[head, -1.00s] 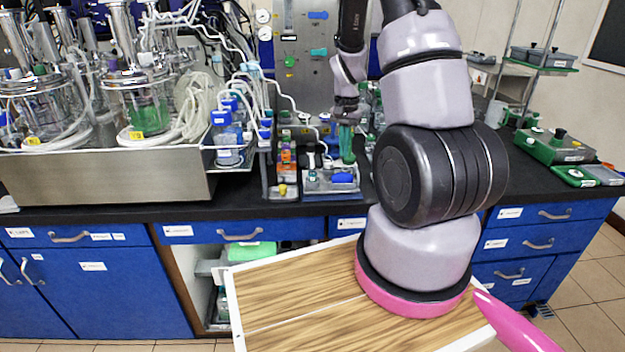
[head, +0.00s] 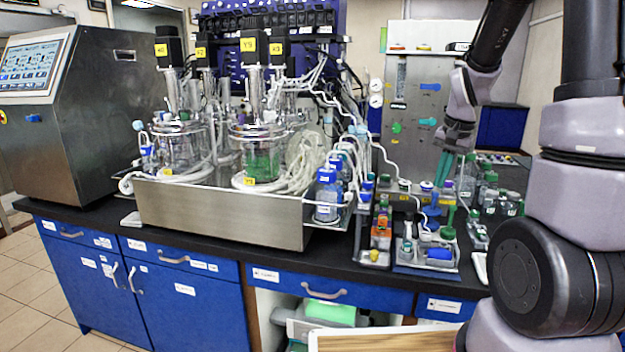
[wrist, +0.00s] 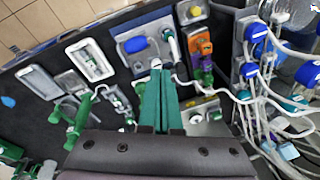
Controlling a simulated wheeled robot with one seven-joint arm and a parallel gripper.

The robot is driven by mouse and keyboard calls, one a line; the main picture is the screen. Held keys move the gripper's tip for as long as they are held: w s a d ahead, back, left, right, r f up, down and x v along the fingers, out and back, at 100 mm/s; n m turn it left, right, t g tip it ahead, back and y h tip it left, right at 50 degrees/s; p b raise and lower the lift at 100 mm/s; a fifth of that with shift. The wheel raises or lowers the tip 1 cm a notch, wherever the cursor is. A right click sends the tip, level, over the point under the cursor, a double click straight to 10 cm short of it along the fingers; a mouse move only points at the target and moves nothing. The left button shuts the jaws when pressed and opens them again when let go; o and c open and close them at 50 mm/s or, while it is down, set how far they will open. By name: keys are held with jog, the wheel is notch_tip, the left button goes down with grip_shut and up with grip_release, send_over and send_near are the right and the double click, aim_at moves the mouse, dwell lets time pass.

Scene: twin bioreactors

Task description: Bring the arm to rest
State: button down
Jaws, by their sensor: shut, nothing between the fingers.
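My arm reaches over the bench at the right of the head view, with its forearm pointing down. My gripper (head: 437,203) has green fingers, pressed together with nothing between them. It hangs in front of the steel panel (head: 410,105), above the tray with a blue item (head: 425,262). In the wrist view my gripper (wrist: 160,72) points at that same tray, with its blue knob (wrist: 136,45) just left of the fingertips. I cannot tell the exact gap between fingertips and tray.
Twin glass bioreactors (head: 262,150) stand in a steel tray (head: 220,213) at centre-left, with tubing and blue-capped bottles (head: 328,195) beside them. A control cabinet (head: 90,110) stands at far left. Green-capped bottles (head: 490,190) crowd the bench right of my gripper.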

jog(key=s+a+r+n+t, duration=0.2)
jog(key=s+a+r, duration=0.2)
jog(key=s+r, duration=0.4)
jog(key=s+a+r+n+t+y, duration=0.1)
jog(key=s+a+r+t, duration=0.2)
jog(key=s+r, duration=0.6)
jog(key=shift+s+a+r+n, duration=0.3)
jog(key=shift+a+r+n, duration=0.1)
jog(key=shift+a+r, duration=0.35)
jog(key=shift+f, duration=0.1)
dwell(0.5)
